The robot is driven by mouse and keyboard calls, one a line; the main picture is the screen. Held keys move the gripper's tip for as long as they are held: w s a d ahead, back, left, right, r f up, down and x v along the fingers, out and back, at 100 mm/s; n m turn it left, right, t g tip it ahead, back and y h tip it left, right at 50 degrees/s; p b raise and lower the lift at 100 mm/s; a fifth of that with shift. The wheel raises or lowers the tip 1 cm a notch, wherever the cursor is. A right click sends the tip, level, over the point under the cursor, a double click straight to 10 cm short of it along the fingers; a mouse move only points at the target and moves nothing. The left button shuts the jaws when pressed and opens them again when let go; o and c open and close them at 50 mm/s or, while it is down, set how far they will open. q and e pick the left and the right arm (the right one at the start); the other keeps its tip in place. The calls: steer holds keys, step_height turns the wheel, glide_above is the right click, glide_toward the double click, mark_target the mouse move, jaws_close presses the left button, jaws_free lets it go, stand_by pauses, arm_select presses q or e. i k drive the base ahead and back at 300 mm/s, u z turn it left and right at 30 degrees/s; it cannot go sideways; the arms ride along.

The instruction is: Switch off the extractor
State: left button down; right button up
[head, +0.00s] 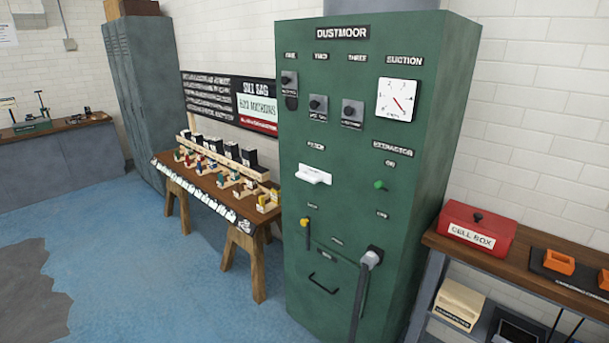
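The extractor is a tall green cabinet (335,120) labelled DUSTMOOR, standing upright in the middle of the head view. On its right side, under an EXTRACTOR label (393,148) and an ON label (390,163), is a small green button or lamp (380,185). A small label (382,215), too blurred to read surely, sits below it. Lower down is a grey fitting (372,258) on a dark plate, with a long dark bar or hose hanging under it. Whether the extractor is running is unclear. Neither gripper is in view.
The cabinet also has several dark knobs, a suction dial (397,100), a white handle (314,175) and a yellow knob (305,222). A trestle table (250,222) stands left; a bench with a red cell box (477,228) stands right. Blue floor (130,240) is clear at left.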

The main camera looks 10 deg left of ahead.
mark_target(379, 185)
steer(key=u, duration=0.3)
steer(key=i, duration=1.15)
steer(key=z, duration=2.05)
